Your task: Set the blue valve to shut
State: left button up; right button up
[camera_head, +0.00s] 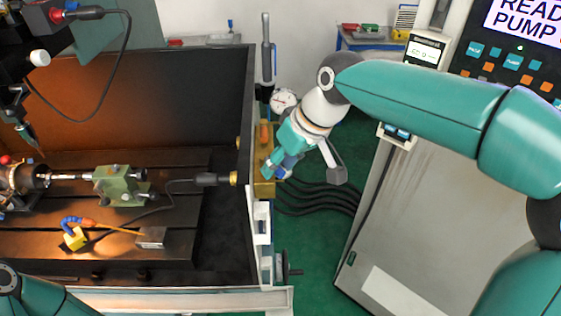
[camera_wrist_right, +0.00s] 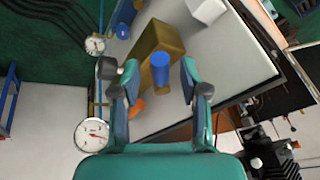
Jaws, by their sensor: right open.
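The blue valve (camera_wrist_right: 160,72) shows in the right wrist view as a short blue handle on a brass block (camera_wrist_right: 165,38). My right gripper (camera_wrist_right: 159,68) is open, with one finger on each side of the blue handle; I cannot tell whether either touches it. In the head view the right gripper (camera_head: 277,166) points down at the brass block (camera_head: 262,162) on the machine's side wall. A little blue (camera_head: 287,164) shows there beside the fingers, and the rest is hidden. The valve's setting cannot be read.
An orange knob (camera_head: 264,132) sits on the same block, beside a gauge (camera_head: 284,99). Another blue part (camera_wrist_right: 125,17) is farther along the wall. Black hoses (camera_head: 318,196) run to a grey cabinet (camera_head: 430,220). Green floor lies between.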

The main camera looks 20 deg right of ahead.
grip_shut()
jog(key=shift+a+m, duration=0.1)
jog(key=shift+m, duration=0.2)
jog(key=shift+s+a+m+t+h+b, duration=0.2)
jog(key=shift+a+m+t+h+b, duration=0.35)
jog(key=shift+m, duration=0.55)
jog(key=shift+a+r+m+h+b, duration=0.1)
jog(key=shift+a+m+h+b, duration=0.25)
jog(key=shift+m, duration=0.45)
jog(key=shift+a+m+h+b, duration=0.25)
jog(key=shift+m+b, duration=0.1)
jog(key=shift+m, duration=0.45)
grip_release()
